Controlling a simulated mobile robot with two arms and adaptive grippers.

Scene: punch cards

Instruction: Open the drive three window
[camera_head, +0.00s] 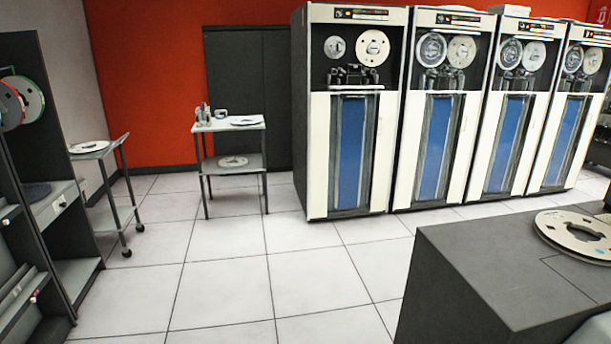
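Several tall white tape drives stand in a row at the back, from the middle to the right. The leftmost drive (318,160) has a dark upper bay with two reels. The second drive (407,150), third drive (485,145) and the farthest-right drive (545,145) look alike. The third from the left has an upper window (520,52) with two reels behind it; I cannot tell whether it is open or shut. I cannot read drive numbers. Neither of my grippers is in view.
A dark cabinet (470,260) with a tape reel (580,234) on top blocks the right foreground. Tiled floor (230,290) is clear in the middle.

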